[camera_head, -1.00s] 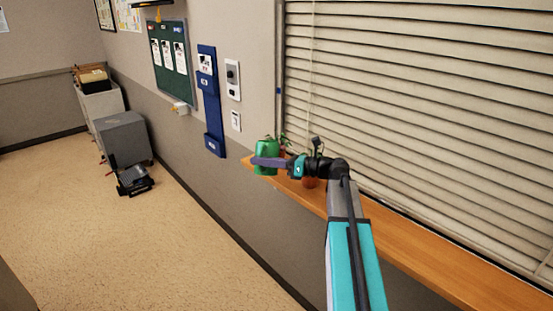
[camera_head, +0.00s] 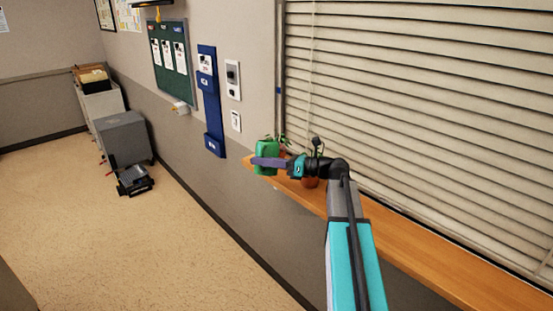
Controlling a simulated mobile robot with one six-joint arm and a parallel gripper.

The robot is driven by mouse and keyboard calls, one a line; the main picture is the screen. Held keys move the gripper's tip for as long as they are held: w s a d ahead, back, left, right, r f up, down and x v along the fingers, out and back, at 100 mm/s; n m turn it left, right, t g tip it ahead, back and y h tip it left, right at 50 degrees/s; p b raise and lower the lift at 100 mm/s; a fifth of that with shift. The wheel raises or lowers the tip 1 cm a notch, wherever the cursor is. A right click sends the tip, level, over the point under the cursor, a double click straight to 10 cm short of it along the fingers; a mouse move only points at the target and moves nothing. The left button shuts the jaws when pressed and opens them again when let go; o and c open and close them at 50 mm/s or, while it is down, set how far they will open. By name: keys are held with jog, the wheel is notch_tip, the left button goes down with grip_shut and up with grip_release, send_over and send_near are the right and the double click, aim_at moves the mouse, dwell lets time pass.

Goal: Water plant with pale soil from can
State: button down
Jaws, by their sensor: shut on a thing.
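A green watering can (camera_head: 267,150) is held in my gripper (camera_head: 270,162) near the left end of the wooden sill. The gripper is shut on it, with a purple finger across the can's side. The can looks roughly upright; its spout is not clear to me. A potted plant (camera_head: 283,141) shows leaves behind the can, its pot mostly hidden. A second plant in a terracotta pot (camera_head: 311,183) stands on the sill behind my wrist, partly covered. I cannot make out the soil colour in either pot.
The wooden sill (camera_head: 430,258) runs along under the closed blinds (camera_head: 420,110) and is bare to the right. A blue wall holder (camera_head: 211,105) is left of the sill. A grey cabinet (camera_head: 123,138) stands far off on open floor.

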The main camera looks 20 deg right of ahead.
jog(key=shift+r, duration=0.5)
dwell(0.7)
jog(key=shift+f, duration=0.1)
dwell(0.4)
notch_tip(320, 180, down, 8)
jog(key=n+b, duration=0.4)
jog(key=b, duration=1.1)
jog(key=shift+w+d, duration=0.2)
jog(key=shift+w, duration=0.05)
dwell(0.4)
jog(key=shift+r, duration=0.2)
jog(key=shift+r+p, duration=0.5)
jog(key=shift+r, duration=2)
jog(key=shift+s+f, duration=0.1)
